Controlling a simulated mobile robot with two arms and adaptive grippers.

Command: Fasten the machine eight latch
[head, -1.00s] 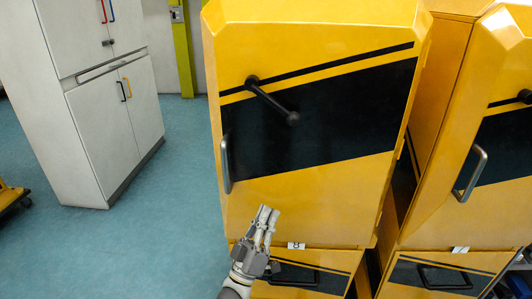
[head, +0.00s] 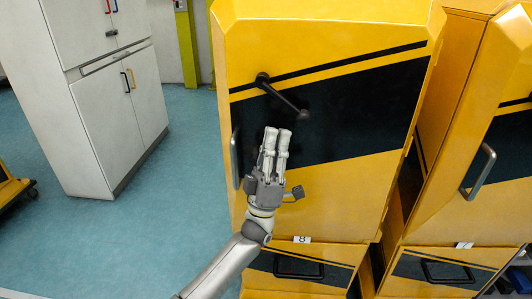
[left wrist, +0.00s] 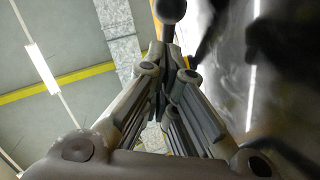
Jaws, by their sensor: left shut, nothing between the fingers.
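Machine eight is the yellow cabinet (head: 330,200) with a black band, marked by a small "8" label (head: 302,239) below its door. Its latch is a black lever (head: 284,97) on the door, running from a pivot at upper left down to a knob at lower right. My left gripper (head: 278,132) is in front of the door, below the latch knob and apart from it in the picture, fingers pointing up. Its fingers are shut and empty. In the left wrist view the shut fingers (left wrist: 168,65) point toward a dark round knob (left wrist: 170,10) at the top. My right gripper is not in view.
A vertical door handle (head: 235,158) is left of my gripper. A drawer handle (head: 298,267) is below. Another yellow machine (head: 480,130) stands close at right. A white cabinet (head: 110,110) is at left, with clear blue floor between.

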